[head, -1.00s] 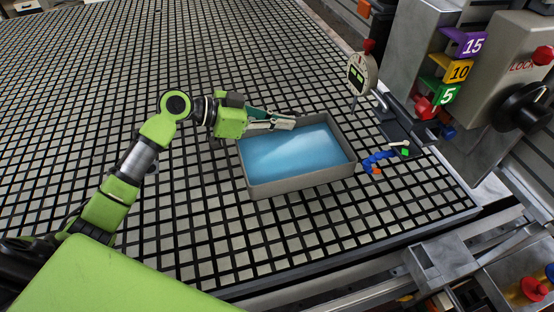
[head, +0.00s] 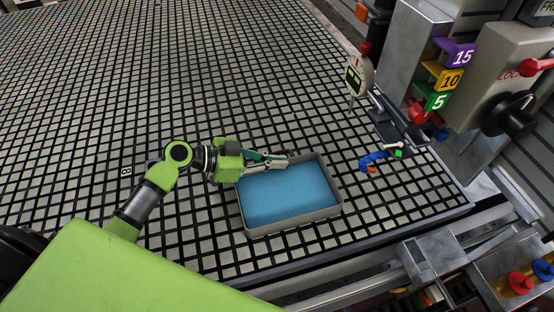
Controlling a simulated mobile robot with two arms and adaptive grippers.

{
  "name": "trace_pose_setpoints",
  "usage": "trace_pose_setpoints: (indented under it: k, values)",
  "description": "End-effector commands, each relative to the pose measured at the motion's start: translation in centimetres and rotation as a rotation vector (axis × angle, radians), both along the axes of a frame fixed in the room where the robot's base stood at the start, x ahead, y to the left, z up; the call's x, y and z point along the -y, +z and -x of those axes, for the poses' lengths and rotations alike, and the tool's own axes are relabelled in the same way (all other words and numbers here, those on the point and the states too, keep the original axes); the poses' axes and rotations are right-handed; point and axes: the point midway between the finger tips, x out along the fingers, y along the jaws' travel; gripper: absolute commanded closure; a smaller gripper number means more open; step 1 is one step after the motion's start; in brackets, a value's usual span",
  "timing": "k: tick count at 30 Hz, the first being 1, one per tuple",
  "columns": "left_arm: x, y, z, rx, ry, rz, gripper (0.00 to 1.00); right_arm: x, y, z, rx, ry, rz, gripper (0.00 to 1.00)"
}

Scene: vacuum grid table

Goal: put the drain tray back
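The drain tray (head: 291,229) is a grey rectangular open tray with a flat blue surface inside, perhaps liquid. It is over the front part of the grid table, near its front edge. I cannot tell whether it rests on the grid or hangs slightly above it. My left gripper (head: 270,163) reaches in from the left to the tray's back-left rim. Its fingers look closed on that rim, though the contact is partly hidden. My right gripper is not in view.
The grid table (head: 150,70) is clear behind and left of the tray. Right of the tray lie a small blue clamp-like piece (head: 374,160) and a dial gauge (head: 357,76). Numbered blocks (head: 440,102) and a machine with a black knob (head: 509,113) stand at the right.

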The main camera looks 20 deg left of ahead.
Motion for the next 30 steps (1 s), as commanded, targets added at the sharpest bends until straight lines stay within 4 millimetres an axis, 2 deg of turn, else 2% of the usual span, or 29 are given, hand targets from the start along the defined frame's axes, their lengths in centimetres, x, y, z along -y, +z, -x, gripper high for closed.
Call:
trace_pose_setpoints:
  k: [3, 4, 6, 18, 23, 30]
  values:
    - [0.0, -0.1, -0.1, 0.001, 0.000, 0.002, 1.00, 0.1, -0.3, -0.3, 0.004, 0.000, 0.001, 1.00]
    - [0.0, -0.2, 0.0, 0.001, 0.000, -0.001, 0.95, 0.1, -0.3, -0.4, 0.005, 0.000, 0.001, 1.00]
    - [0.0, -0.1, 0.0, 0.001, 0.000, -0.001, 0.79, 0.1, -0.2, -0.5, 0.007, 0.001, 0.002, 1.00]
    - [-0.1, 0.1, 0.0, -0.001, 0.000, -0.001, 0.79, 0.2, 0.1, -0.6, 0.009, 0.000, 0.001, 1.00]
    - [-1.9, 0.6, 1.3, -0.001, 0.001, -0.004, 0.79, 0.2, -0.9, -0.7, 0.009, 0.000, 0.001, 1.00]
    - [-5.9, 2.5, 4.2, -0.001, 0.001, -0.004, 0.79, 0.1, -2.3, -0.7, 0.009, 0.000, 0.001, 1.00]
